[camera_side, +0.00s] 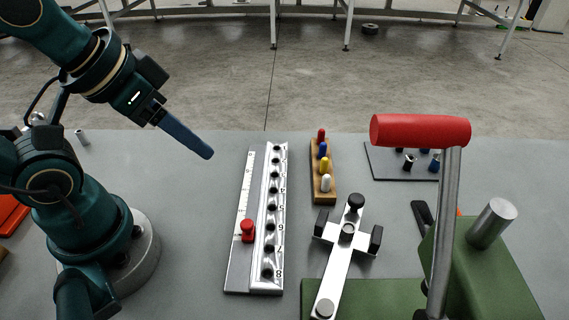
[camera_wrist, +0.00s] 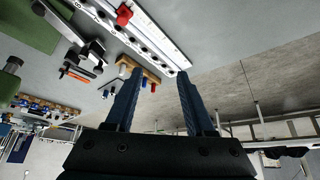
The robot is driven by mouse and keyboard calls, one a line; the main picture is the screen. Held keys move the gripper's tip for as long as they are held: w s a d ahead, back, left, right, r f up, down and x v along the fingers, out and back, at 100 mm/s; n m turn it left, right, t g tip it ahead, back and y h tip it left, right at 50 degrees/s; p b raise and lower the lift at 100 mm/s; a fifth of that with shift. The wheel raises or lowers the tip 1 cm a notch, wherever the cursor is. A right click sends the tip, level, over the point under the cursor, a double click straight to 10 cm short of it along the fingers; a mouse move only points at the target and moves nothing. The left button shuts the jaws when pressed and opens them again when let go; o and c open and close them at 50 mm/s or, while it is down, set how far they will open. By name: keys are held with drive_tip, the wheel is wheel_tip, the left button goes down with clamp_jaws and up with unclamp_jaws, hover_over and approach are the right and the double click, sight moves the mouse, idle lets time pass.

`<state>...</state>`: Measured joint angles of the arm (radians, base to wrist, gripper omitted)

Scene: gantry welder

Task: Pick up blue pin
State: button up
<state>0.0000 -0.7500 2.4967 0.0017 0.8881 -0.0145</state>
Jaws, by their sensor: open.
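The blue pin (camera_side: 322,150) stands upright in a small wooden block (camera_side: 319,196), in a row with a red pin (camera_side: 321,135), a yellow pin (camera_side: 324,165) and a white pin (camera_side: 326,183). It sits between the red and yellow pins. My gripper (camera_side: 210,154) is in the air to the left of the block, beyond the numbered rail in the side view. In the wrist view my gripper (camera_wrist: 160,73) shows two spread fingers with nothing between them. The blue pin (camera_wrist: 144,83) appears small there, close to the left finger, which partly hides the block.
A numbered rail (camera_side: 267,220) with holes and a red knob (camera_side: 248,230) lies left of the block. A metal clamp fixture (camera_side: 339,262) stands in front. A green base with a red-handled lever (camera_side: 420,131) is at right. A dark plate (camera_side: 385,165) lies behind it.

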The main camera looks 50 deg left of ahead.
drive_tip(key=w+r+t, duration=0.1)
drive_tip(key=w+r, duration=0.4)
drive_tip(key=w, duration=0.3)
drive_tip(key=g, duration=0.2)
hover_over(321, 146)
drive_tip(key=s, duration=0.2)
drive_tip(key=f, duration=1.3)
drive_tip(key=shift+w+f, duration=0.2)
drive_tip(key=shift+f, duration=0.05)
drive_tip(key=shift+w+f, duration=0.1)
drive_tip(key=shift+f, duration=0.65)
drive_tip(key=shift+x, duration=1.9)
clamp_jaws()
